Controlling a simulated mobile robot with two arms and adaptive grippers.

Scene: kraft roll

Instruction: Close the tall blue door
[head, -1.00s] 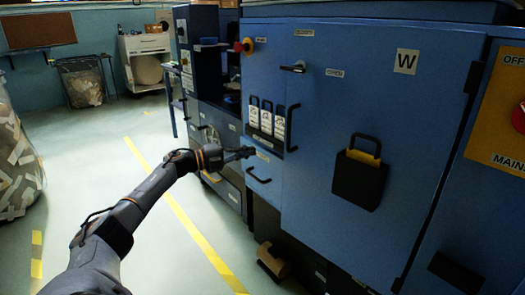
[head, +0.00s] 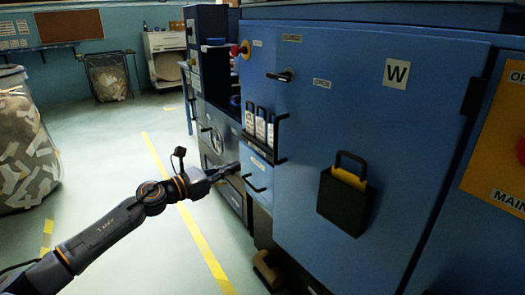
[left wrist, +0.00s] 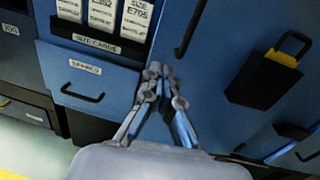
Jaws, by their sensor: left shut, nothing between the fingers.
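The tall blue door (head: 340,110) carries a W label, a black pocket and a dark lever handle (head: 281,75) near its upper left. Its hinge side is at the right. I cannot tell whether its left edge sits fully flush. My left gripper (head: 233,168) is shut and empty, beside the small drawer left of the door. In the left wrist view the closed fingertips (left wrist: 161,72) appear in front of the boundary between the drawer and the blue door (left wrist: 225,75). Contact cannot be told. My right gripper is out of view.
A small drawer (head: 257,177) with a black handle lies below a rack of white cards (head: 260,127). A red knob (head: 238,50) is above. A brown roll (head: 267,268) lies on the floor by the machine. Open floor with yellow lines (head: 185,215) is at left.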

